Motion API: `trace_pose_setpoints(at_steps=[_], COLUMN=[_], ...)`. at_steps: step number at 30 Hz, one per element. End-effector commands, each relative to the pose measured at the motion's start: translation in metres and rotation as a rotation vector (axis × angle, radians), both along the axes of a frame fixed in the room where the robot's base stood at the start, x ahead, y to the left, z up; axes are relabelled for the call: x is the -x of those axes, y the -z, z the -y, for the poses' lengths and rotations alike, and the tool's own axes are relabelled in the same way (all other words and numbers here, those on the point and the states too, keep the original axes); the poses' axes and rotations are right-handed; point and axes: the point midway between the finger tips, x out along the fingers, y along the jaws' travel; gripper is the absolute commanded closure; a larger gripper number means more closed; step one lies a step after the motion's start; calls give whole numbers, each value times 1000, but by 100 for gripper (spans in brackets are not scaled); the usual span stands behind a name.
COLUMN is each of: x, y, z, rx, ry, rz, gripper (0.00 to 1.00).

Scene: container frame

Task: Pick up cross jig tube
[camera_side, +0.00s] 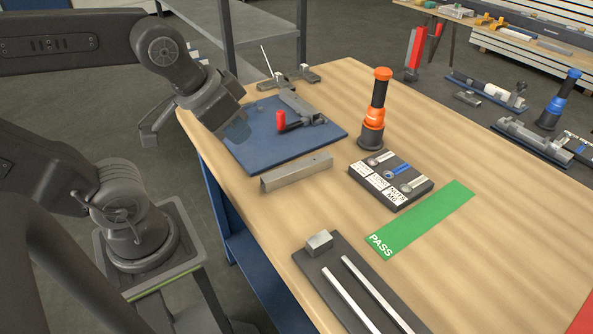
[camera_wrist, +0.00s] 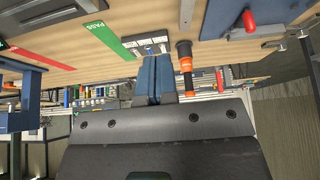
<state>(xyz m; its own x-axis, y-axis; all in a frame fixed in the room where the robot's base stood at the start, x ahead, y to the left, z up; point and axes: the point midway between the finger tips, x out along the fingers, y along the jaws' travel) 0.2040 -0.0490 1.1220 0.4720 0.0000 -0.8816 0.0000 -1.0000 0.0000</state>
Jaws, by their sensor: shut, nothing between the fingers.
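A grey metal tube (camera_side: 296,173) lies on the wooden table in front of the blue jig plate (camera_side: 250,152). It also shows at the top edge of the wrist view (camera_wrist: 187,12). The plate carries a clamp with a red handle (camera_side: 280,119) and a grey bar (camera_side: 295,102). I cannot tell for sure which piece is the cross jig tube. My gripper (camera_side: 237,129) is above the plate's left edge, apart from the loose tube. In the wrist view its blue fingers (camera_wrist: 156,76) are together and empty.
An orange-and-black tool (camera_side: 376,110) stands upright right of the plate. A labelled black tray (camera_side: 390,183), a green PASS strip (camera_side: 425,218) and a dark board (camera_side: 340,290) with bright rods and a metal block (camera_side: 319,242) lie nearer. Bare wood surrounds the loose tube.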

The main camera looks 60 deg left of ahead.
Motion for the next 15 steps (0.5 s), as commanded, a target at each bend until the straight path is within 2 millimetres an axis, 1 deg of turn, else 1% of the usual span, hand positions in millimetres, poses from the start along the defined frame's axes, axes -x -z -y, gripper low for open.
trace_pose_setpoints(at_steps=[1, 2, 15], x=[0, 0, 0], y=[0, 0, 0], z=[0, 0, 0], rx=[0, 0, 0], ry=[0, 0, 0], rz=[0, 0, 0], gripper=[97, 94, 52])
